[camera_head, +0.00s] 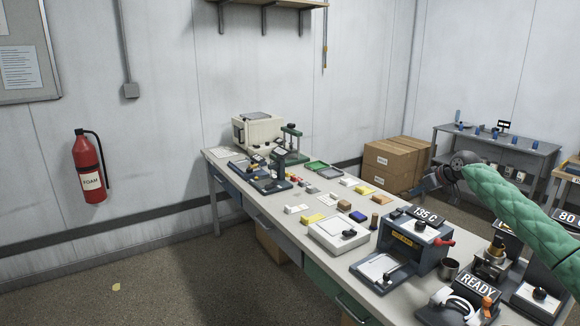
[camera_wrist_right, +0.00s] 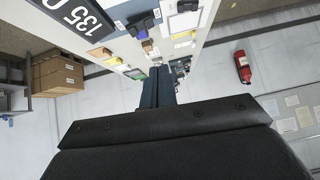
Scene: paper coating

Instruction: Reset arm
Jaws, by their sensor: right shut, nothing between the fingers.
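My right arm in a green padded sleeve comes in from the right in the head view, and its dark gripper (camera_head: 427,184) is held above the far right side of the long workbench (camera_head: 270,205). The gripper is shut with nothing in it and touches nothing that I can see. In the right wrist view the shut fingers (camera_wrist_right: 158,88) point away from the camera, with the bench and its tools beyond them. My left gripper is not in view.
The bench holds a device marked 135 C (camera_head: 412,245), a READY sign (camera_head: 478,286), a white plate (camera_head: 338,234) and several small blocks. Cardboard boxes (camera_head: 392,160) stand behind the gripper. A grey side table (camera_head: 500,150) is at the back right. A fire extinguisher (camera_head: 89,168) hangs at left.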

